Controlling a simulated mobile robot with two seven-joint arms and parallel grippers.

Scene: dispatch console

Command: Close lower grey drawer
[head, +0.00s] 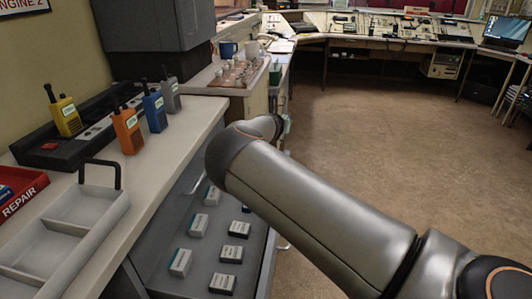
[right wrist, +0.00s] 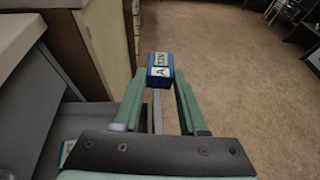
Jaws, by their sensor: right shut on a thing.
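The grey drawer (head: 203,266) under the counter stands open in the head view, with several small white-labelled packs (head: 198,225) inside. Part of its grey interior also shows at the left of the right wrist view (right wrist: 28,145). My right arm reaches across the drawer, and its gripper is mostly hidden behind the arm in the head view. In the right wrist view, my right gripper (right wrist: 160,78) is shut on a small blue block (right wrist: 160,71) with white lettered faces. A thin grey strip shows between the fingers. My left gripper is not in view.
A wooden cabinet (right wrist: 75,50) stands beyond the drawer. Open brown floor (head: 390,140) lies to the right.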

